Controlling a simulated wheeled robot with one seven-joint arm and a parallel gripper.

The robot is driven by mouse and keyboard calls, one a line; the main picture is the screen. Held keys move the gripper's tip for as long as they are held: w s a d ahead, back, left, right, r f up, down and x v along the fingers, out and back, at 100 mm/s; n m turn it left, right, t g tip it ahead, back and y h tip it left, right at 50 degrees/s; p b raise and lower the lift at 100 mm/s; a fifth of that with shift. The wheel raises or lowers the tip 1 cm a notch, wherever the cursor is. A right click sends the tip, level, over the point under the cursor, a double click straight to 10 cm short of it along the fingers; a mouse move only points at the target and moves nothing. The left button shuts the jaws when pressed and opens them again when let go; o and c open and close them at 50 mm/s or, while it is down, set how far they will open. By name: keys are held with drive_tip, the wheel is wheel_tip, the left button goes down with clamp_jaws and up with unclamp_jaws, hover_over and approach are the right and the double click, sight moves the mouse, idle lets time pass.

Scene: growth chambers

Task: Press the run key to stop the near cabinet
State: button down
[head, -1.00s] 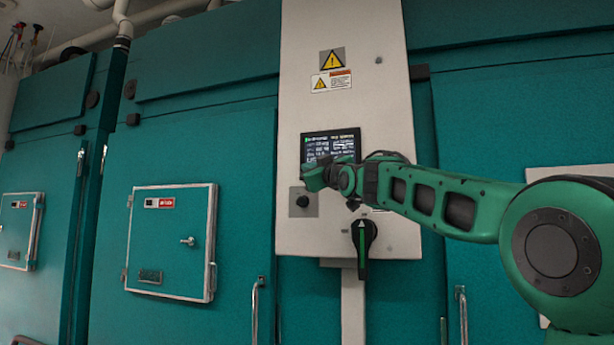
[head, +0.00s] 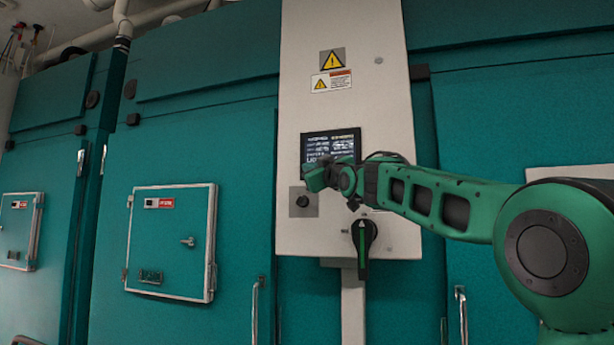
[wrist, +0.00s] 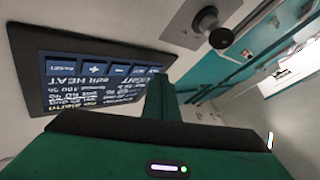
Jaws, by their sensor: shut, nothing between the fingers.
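The cabinet's control screen (head: 331,147) is lit, set in a pale control box. My gripper (head: 309,178) is in front of its lower edge, shut and empty. In the wrist view the screen (wrist: 85,85) appears upside down, with a row of blue keys including a plus key (wrist: 95,69) and a minus key (wrist: 119,70). My shut fingers (wrist: 160,88) lie over the end of this row beyond the minus key and hide part of it. I cannot make out the run key's label or whether the fingertips touch the screen.
A black knob (head: 302,201) on a grey plate sits below the screen. A large black rotary handle (head: 363,245) is at the box's lower right. A small latched door (head: 170,242) is on the teal cabinet at left. Warning labels (head: 332,70) are above the screen.

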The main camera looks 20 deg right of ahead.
drive_tip(key=shift+s, duration=0.1)
drive_tip(key=shift+s+a, duration=0.4)
drive_tip(key=shift+s, duration=0.1)
drive_tip(key=shift+s, duration=0.1)
idle(0.3)
drive_tip(key=s+a, duration=0.1)
drive_tip(key=s, duration=0.1)
drive_tip(key=s+a, duration=0.2)
idle(0.4)
drive_tip(key=shift+f, duration=0.1)
idle(0.4)
